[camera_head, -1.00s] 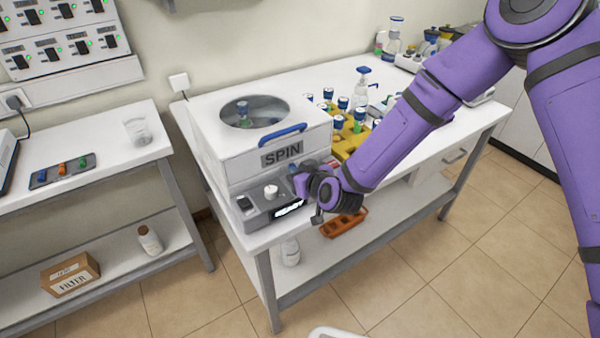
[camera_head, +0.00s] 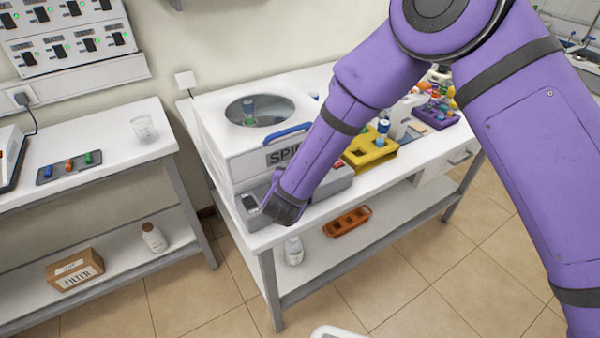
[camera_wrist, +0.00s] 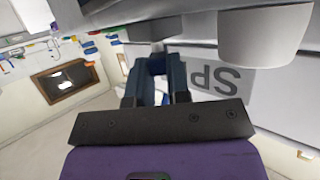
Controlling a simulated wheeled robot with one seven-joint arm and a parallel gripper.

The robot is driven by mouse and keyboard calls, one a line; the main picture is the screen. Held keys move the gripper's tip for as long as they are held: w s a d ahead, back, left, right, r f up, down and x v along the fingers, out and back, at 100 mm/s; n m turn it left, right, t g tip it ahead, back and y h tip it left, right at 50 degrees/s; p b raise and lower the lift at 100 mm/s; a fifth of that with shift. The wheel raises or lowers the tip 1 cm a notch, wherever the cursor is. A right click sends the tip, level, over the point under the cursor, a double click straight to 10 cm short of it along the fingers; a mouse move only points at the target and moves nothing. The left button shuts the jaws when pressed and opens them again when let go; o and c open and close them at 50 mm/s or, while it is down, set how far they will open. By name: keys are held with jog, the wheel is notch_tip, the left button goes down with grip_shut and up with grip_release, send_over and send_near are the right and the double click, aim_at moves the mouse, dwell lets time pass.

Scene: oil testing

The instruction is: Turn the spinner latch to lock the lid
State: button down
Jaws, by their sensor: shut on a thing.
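The white spinner (camera_head: 215,150) stands on the table, its lid (camera_head: 222,118) looking down with a round window and a blue handle (camera_head: 288,133). My gripper (camera_wrist: 157,68) is at the spinner's front panel in the wrist view, its dark blue fingers close together. They are shut on a grey part, seemingly the latch (camera_wrist: 152,27), just beyond the fingertips. A larger pale round knob (camera_wrist: 265,38) is beside it on the right. In the head view my wrist hides the fingertips, the latch and part of the SPIN label (camera_head: 280,157).
A yellow rack (camera_head: 372,158) and a purple rack (camera_head: 440,112) stand right of the spinner. An orange tray (camera_head: 347,222) and a white bottle (camera_head: 294,252) are on the shelf below. A side table (camera_head: 90,190) is at left.

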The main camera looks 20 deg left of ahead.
jog(key=shift+a+m+h, duration=0.1)
jog(key=shift+m+h, duration=0.3)
jog(key=shift+h, duration=0.2)
jog(key=c, duration=1.1)
grip_release()
jog(key=v, duration=1)
jog(key=shift+s+r, duration=0.1)
jog(key=shift+s, duration=0.3)
